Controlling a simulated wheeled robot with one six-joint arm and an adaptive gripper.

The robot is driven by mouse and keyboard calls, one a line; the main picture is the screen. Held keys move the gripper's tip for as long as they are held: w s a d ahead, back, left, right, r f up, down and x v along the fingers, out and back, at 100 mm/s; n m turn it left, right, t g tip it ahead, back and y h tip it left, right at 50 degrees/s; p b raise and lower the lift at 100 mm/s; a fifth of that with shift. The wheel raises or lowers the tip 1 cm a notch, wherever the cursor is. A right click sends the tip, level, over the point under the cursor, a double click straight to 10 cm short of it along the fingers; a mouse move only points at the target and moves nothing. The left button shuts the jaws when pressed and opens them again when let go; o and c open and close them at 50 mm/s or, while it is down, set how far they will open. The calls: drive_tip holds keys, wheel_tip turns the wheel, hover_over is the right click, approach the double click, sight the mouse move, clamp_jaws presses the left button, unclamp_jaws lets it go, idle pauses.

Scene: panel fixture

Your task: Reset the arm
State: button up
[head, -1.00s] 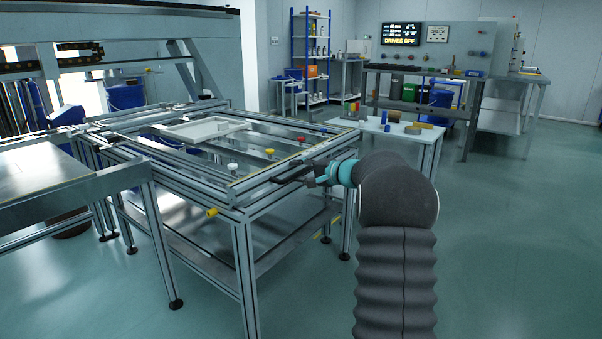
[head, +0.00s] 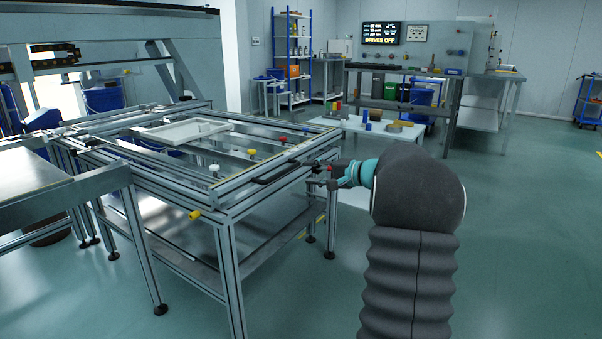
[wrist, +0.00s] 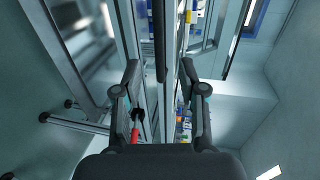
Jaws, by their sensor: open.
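My gripper (head: 322,170) is at the right front corner of the panel fixture (head: 225,200), at about the height of its top frame. A black bar handle (head: 275,173) runs along the fixture's near right edge, to the left of my gripper in the head view. In the wrist view my gripper (wrist: 160,72) is open, with its two dark fingers spread. A dark bar (wrist: 160,40), which looks like the handle, lies ahead between the fingers without visible contact. A red-ended part (wrist: 135,134) shows below the left finger. My grey arm crosses the right of the head view.
A white frame (head: 185,130) lies on the fixture top, near several coloured knobs. A small table (head: 350,124) with loose parts stands behind my gripper. A metal table (head: 35,180) is at the left. Open floor (head: 530,220) lies to the right.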

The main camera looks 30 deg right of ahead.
drive_tip(key=shift+s+d+r, duration=0.1)
drive_tip(key=shift+s+d, duration=0.1)
drive_tip(key=shift+s, duration=0.25)
idle(0.3)
wheel_tip(320, 180, down, 8)
drive_tip(key=s+g, duration=0.3)
drive_tip(key=s+a+f+n+g+h+p, duration=0.15)
drive_tip(key=s+a+f+g, duration=0.3)
drive_tip(key=s+a, duration=0.5)
drive_tip(key=s+a+r+n+h+p, duration=0.3)
drive_tip(key=s+a+r+n, duration=0.2)
drive_tip(key=s+a, duration=0.4)
drive_tip(key=s+a+r+n+h+p, duration=0.3)
drive_tip(key=s+a+r+n, duration=0.3)
drive_tip(key=s+a, duration=0.4)
drive_tip(key=s+r, duration=0.1)
drive_tip(key=s, duration=0.5)
drive_tip(key=shift+a+g, duration=0.15)
drive_tip(key=shift+g, duration=0.2)
